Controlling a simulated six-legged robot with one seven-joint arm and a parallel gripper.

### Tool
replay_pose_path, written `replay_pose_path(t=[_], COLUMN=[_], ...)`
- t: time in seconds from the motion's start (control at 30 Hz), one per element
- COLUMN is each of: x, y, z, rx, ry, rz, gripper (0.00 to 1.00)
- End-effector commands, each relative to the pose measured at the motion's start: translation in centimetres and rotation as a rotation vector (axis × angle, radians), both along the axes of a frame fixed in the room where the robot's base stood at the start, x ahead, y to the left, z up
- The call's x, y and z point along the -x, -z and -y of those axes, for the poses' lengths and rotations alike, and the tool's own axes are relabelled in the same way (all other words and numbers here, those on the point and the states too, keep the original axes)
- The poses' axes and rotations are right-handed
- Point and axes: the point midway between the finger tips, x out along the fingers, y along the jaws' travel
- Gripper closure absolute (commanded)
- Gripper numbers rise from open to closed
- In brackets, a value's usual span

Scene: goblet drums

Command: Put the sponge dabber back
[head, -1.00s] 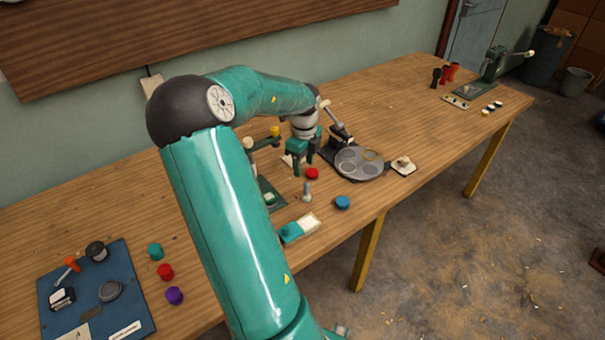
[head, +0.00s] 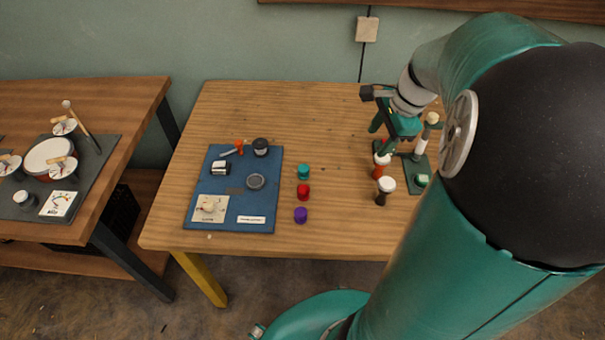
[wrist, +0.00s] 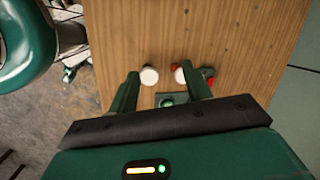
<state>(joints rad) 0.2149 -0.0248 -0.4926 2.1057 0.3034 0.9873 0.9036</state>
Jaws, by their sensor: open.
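I cannot tell for certain which thing is the sponge dabber. A small tan lump sits on a cream square (head: 219,213) at the front left of the blue mat (head: 232,158) in the head view; it may be the dabber. My gripper (head: 381,136) is at the right of the table, above two small white-topped cups or drums, one red (head: 378,172) and one dark (head: 381,199). In the wrist view my gripper (wrist: 161,88) is open, fingers spread and empty. The white tops (wrist: 149,76) lie beyond the fingertips. My arm hides the table's right part.
A green stand (head: 417,170) with a pale-topped post is beside my gripper. The mat also holds an orange-handled tool, a dark jar (head: 261,147) and a grey disc (head: 255,182). Teal, red (head: 303,191) and purple pots stand right of it. The table's back middle is clear.

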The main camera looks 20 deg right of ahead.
Motion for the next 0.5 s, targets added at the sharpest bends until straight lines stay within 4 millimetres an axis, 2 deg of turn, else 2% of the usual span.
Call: replay_pose_path(t=[0.03,0.2,0.4,0.5], x=[0.0,1.1,4.2,6.1], y=[-1.2,-4.1,-6.3,-6.8], z=[-2.6,-10.3,-17.9,-20.7], rx=[0.030,0.181,0.424,0.557], ry=[-0.133,-0.599,-1.131,-1.362], rz=[0.040,0.151,0.258,0.288], gripper=[0.51,0.51,0.51,0.51])
